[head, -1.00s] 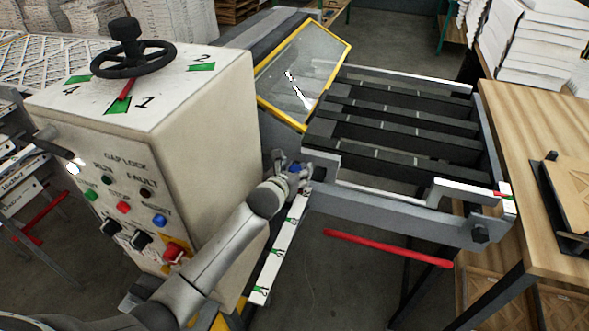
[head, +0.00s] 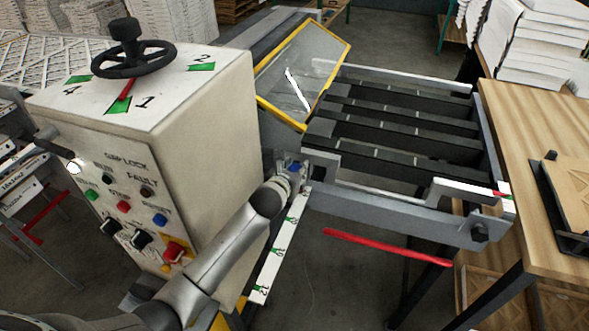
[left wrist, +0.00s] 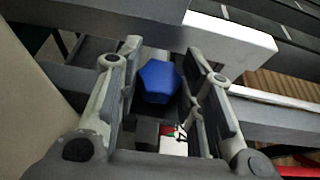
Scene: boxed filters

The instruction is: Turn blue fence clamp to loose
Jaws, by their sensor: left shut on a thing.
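The blue fence clamp (left wrist: 158,82) is a faceted blue knob between the fingers of my left gripper (left wrist: 163,88) in the left wrist view. In the head view my left gripper (head: 295,178) is at the near left corner of the roller table, and only a little of the blue clamp (head: 296,166) shows. A white scale strip (head: 282,240) with green marks and numbers runs from under the gripper toward the front. My right gripper is not in either view.
A cream control cabinet (head: 210,130) with a black handwheel (head: 132,62) and buttons stands left of my arm. A yellow-framed clear guard (head: 300,75) is tilted behind the gripper. A red bar (head: 385,247) is at the front. A wooden table (head: 535,130) is at right.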

